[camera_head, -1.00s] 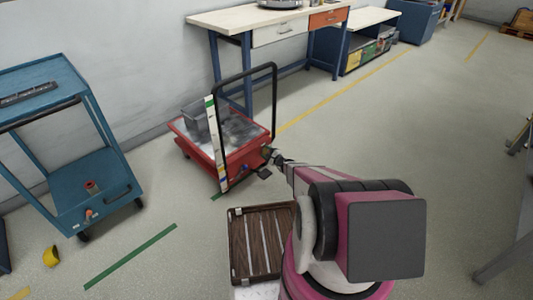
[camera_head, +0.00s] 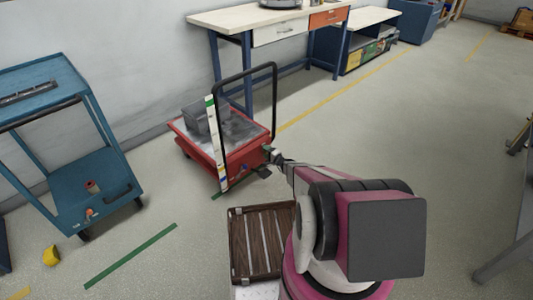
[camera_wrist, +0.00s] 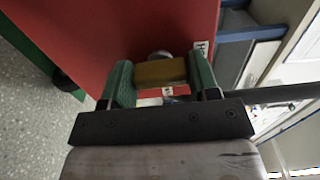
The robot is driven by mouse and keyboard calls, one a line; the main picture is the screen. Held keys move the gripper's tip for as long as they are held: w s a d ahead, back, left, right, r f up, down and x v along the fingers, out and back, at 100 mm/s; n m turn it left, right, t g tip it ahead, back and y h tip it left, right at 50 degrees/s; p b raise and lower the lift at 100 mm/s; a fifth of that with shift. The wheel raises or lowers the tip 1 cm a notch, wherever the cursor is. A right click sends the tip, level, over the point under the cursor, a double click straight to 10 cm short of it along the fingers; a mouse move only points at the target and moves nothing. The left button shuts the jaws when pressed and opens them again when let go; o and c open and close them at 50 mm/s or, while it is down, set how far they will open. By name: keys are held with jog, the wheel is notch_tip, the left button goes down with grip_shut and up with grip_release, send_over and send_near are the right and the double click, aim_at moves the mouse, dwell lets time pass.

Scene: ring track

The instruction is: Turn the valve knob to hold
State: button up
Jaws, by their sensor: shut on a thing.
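The valve knob (camera_wrist: 160,72) is a yellow-brown block at the red panel (camera_wrist: 110,25) in the wrist view. My gripper (camera_wrist: 162,82) is shut on it, with one green finger on each side. A white label (camera_wrist: 202,47) with letters starting "HO" sits on the panel to the right of the knob; the rest of it is cut off from sight. In the head view my gripper (camera_head: 269,157) is at the front right corner of the red cart (camera_head: 240,158). The knob is too small there to read its angle.
A black handle frame (camera_head: 246,68) rises from the cart, and a grey box (camera_head: 198,120) lies on top. A blue trolley (camera_head: 85,190) stands left, a workbench (camera_head: 225,22) behind. A brown slatted tray (camera_head: 255,243) is in front.

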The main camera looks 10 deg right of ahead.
jog(key=shift+s, duration=0.1)
dwell(0.3)
jog(key=o, duration=0.9)
